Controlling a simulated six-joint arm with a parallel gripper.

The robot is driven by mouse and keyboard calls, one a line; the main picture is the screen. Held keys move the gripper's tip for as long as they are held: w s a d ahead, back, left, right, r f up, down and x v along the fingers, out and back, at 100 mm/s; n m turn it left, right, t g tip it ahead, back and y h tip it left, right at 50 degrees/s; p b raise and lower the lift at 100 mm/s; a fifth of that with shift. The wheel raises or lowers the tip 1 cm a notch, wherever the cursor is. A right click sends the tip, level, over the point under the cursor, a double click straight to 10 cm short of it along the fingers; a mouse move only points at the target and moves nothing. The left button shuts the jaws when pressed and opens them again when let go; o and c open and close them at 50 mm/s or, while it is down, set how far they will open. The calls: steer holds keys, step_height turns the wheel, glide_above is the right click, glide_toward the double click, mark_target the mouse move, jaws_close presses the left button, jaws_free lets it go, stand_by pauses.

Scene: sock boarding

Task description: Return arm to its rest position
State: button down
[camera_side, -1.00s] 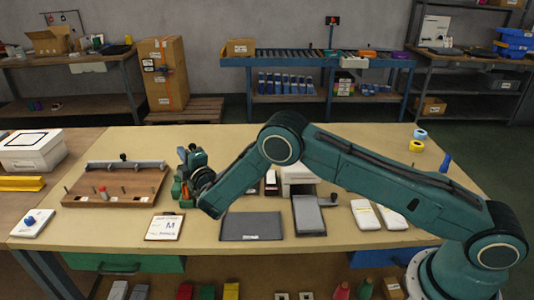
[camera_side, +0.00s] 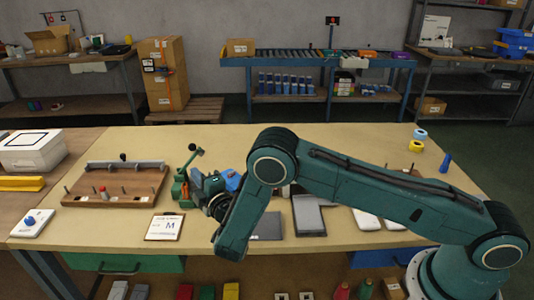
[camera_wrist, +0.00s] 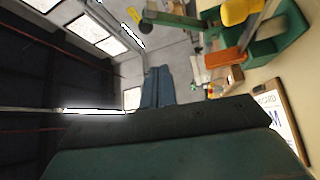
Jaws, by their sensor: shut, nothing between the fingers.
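My gripper (camera_side: 196,177) is on the left-middle side of the bench in the side view, at the end of my bent green arm. Its fingers are shut with nothing between them. It overlaps the right side of a green lever device (camera_side: 180,189) in that view; I cannot tell whether they touch. In the wrist view the shut fingers (camera_wrist: 157,88) point away from the bench, toward the room. The green device (camera_wrist: 272,38) with its orange part shows at the upper right there.
A wooden board with pegs (camera_side: 118,184) stands left of the device. A card marked M (camera_side: 164,227) lies in front. A dark tablet-like plate (camera_side: 308,214) lies mid-bench, and my arm hides part of the bench. Yellow and blue rolls (camera_side: 416,146) stand far right.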

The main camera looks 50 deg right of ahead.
steer(key=shift+s, duration=0.25)
steer(key=s+d+r+m+g+h, duration=0.2)
steer(key=d+r+m+g+h, duration=0.3)
steer(key=d+r+m, duration=0.55)
steer(key=s+d+r+m+g, duration=0.4)
steer(key=s+d+r, duration=0.4)
steer(key=s+a+r+g+y, duration=0.1)
steer(key=s+a+g+y, duration=0.1)
steer(key=s, duration=1.4)
steer(key=s+a+r+g+y, duration=0.1)
steer(key=s+y, duration=0.4)
steer(key=s, duration=1.2)
steer(key=shift+a+r+g+y, duration=0.3)
steer(key=shift+a+g, duration=0.25)
steer(key=shift+g, duration=0.15)
